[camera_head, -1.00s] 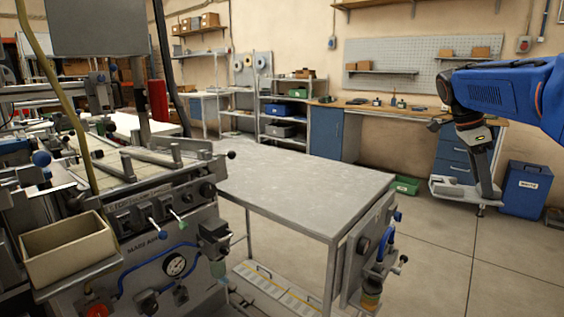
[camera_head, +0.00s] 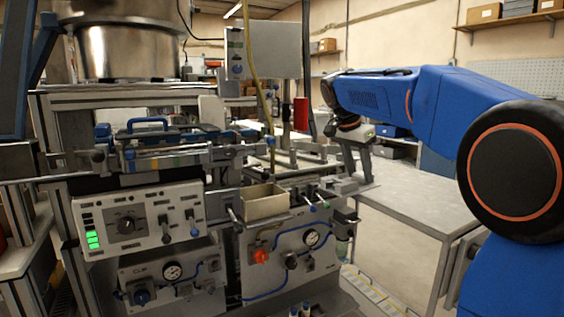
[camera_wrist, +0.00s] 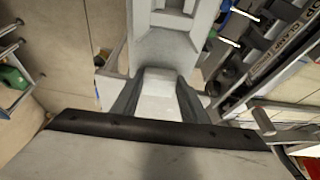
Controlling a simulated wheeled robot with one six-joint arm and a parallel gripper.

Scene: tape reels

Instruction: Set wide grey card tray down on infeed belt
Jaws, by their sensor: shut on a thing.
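My gripper (camera_head: 352,132) is shut on the wide grey card tray (camera_head: 363,163), which hangs tilted on edge below it, in front of the grey table at the right. In the wrist view my gripper's two dark fingers (camera_wrist: 157,88) clasp the tray's narrow pale end. The tray's long grey body with a recessed middle (camera_wrist: 172,50) reaches away beyond them. The machine with a pale, flat belt-like surface (camera_head: 288,160) stands left of the tray. I cannot tell for sure that this surface is the infeed belt. The tray is apart from it.
A beige bin (camera_head: 264,203) hangs on the machine's front, with knobs and levers beside it. A yellow hose (camera_head: 252,70) and a red cylinder (camera_head: 301,114) rise above the machine. The grey table (camera_head: 405,193) looks bare. A steel bowl (camera_head: 130,45) stands at the upper left.

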